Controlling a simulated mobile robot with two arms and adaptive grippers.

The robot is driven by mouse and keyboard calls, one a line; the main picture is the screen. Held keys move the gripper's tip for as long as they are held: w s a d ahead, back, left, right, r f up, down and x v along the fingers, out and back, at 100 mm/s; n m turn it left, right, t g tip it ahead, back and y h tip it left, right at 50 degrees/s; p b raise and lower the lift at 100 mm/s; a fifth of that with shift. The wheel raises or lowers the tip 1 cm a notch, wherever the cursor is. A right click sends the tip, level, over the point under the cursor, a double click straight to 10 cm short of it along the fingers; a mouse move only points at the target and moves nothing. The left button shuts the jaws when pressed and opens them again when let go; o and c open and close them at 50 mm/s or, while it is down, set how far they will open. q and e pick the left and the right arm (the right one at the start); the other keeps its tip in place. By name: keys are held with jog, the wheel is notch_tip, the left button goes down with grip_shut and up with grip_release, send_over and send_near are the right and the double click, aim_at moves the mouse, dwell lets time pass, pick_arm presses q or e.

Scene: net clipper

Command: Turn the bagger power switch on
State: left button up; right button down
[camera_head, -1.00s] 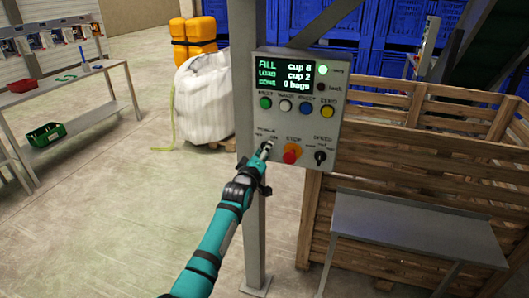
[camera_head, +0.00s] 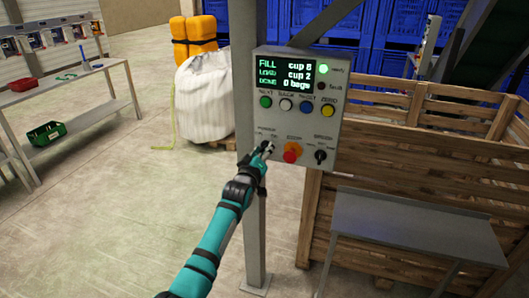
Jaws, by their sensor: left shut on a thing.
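The bagger control box (camera_head: 296,108) is a grey panel fixed to a metal post, facing me. Its screen (camera_head: 284,74) is lit with green and white text, and a green lamp (camera_head: 323,69) glows beside it. My left gripper (camera_head: 265,148) is at the lower left of the panel, under the power label, shut on the power switch. The gripper hides the switch, so its position cannot be read. A red stop button (camera_head: 291,152) and a black speed knob (camera_head: 320,155) sit to the right of the gripper. My right gripper is out of view.
A row of coloured buttons (camera_head: 286,104) runs above the gripper. The metal post (camera_head: 254,235) stands behind the box. A grey table (camera_head: 415,228) and a wooden crate (camera_head: 400,120) are at the right. A workbench (camera_head: 75,110) stands at the left. The floor between is clear.

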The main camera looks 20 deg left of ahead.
pick_arm(q)
jog(key=o, duration=1.2)
jog(key=shift+c, duration=0.2)
jog(key=s, duration=1.2)
jog(key=shift+a, duration=0.2)
jog(key=shift+f, duration=0.1)
jog(key=s+d+f+m+g, duration=0.1)
jog(key=s+f+g, duration=0.1)
jog(key=f, duration=0.9)
jog(key=s+f+m+g, duration=0.2)
jog(key=s+f, duration=0.1)
jog(key=f, duration=0.8)
jog(key=s+f+m+g, duration=0.1)
jog(key=s+f+g, duration=0.2)
jog(key=s+f, duration=0.55)
jog(key=s+f+m+g, duration=0.2)
jog(key=s+f, duration=0.3)
jog(key=f, duration=0.7)
jog(key=s+f+m+g, duration=0.1)
jog(key=s+f, duration=0.5)
jog(key=s, duration=0.7)
jog(key=s+a+f+m+g, duration=0.1)
jog(key=s+f+g, duration=0.3)
jog(key=s, duration=1)
jog(key=s+f+m+g, duration=0.2)
jog(key=s+f, duration=0.6)
jog(key=s, duration=0.5)
jog(key=shift+s+a+f+m+g+y, duration=0.2)
jog(key=shift+a+f+m+g+y, duration=0.1)
jog(key=shift+a+f+m+g, duration=0.15)
